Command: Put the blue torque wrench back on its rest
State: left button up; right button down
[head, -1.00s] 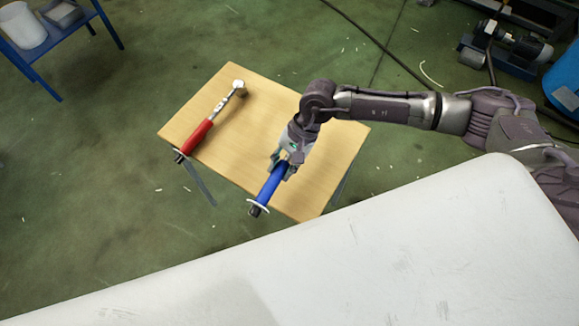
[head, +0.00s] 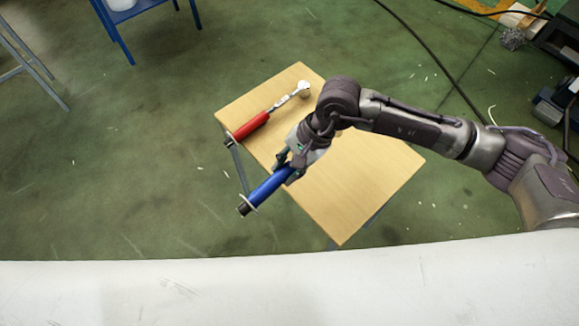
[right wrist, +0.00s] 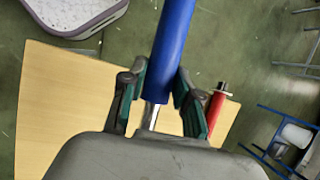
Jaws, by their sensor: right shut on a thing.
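The blue torque wrench (head: 268,187) is in my right gripper (head: 287,167), its blue handle pointing down-left past the table's left edge in the head view. In the right wrist view the blue handle (right wrist: 173,45) rises between the two fingers of the right gripper (right wrist: 157,85), with a bit of its metal shaft below. The wrench's head is hidden behind my gripper and arm. I cannot make out a rest for it. My left gripper is not in view.
A red-handled torque wrench (head: 252,125) lies at the far left of the wooden table (head: 375,185), its handle end over the edge. The table's right part is bare. A blue stand (head: 140,10) stands further back. Cables lie on the green floor.

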jog(key=c, duration=1.5)
grip_release()
jog(key=shift+r, duration=0.1)
grip_shut()
